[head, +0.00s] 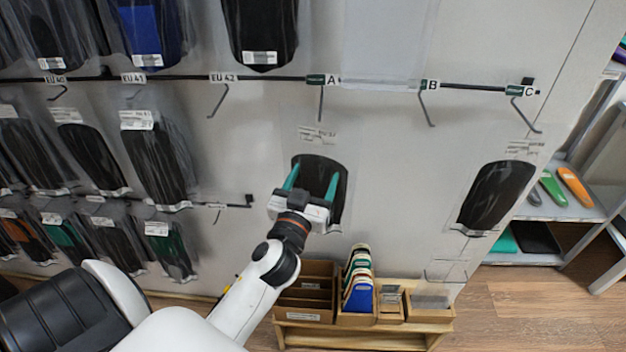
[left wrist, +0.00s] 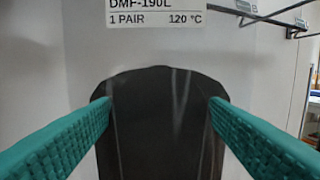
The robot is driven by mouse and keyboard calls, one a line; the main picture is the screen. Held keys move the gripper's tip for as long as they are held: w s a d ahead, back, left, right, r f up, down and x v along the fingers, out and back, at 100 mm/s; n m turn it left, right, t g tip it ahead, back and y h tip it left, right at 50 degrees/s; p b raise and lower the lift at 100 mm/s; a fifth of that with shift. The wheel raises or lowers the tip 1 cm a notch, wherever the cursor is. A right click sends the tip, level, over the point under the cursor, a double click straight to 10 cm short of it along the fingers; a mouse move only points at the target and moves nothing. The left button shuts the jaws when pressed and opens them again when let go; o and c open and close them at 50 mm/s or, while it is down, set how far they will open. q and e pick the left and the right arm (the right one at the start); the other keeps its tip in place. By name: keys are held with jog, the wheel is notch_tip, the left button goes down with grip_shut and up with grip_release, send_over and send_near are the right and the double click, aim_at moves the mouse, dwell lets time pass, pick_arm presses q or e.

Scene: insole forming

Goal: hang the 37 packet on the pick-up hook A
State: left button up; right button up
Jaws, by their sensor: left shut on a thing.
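A clear packet with a black insole (head: 327,163) and a white label is in front of the wall in the head view. Its label is too small to read there. In the left wrist view the black insole (left wrist: 160,125) stands upright, and the label (left wrist: 155,12) above it reads DMF-190L, 1 pair, 120 °C; no 37 is legible. My left gripper (head: 311,184) is shut on this packet, one teal finger at each side. Pick-up hook A (head: 321,104) is just above the packet's label in the picture. I cannot tell whether the packet touches it. My right gripper is out of view.
Hook B (head: 426,108) looks empty. A packet with a black insole (head: 495,195) hangs below hook C (head: 525,116). A wooden organiser (head: 305,290) stands below; a shelf (head: 565,208) is at right.

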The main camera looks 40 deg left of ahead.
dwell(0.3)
pick_arm(q)
jog(key=o, duration=1.4)
jog(key=shift+c, duration=0.2)
jog(key=shift+s, duration=0.1)
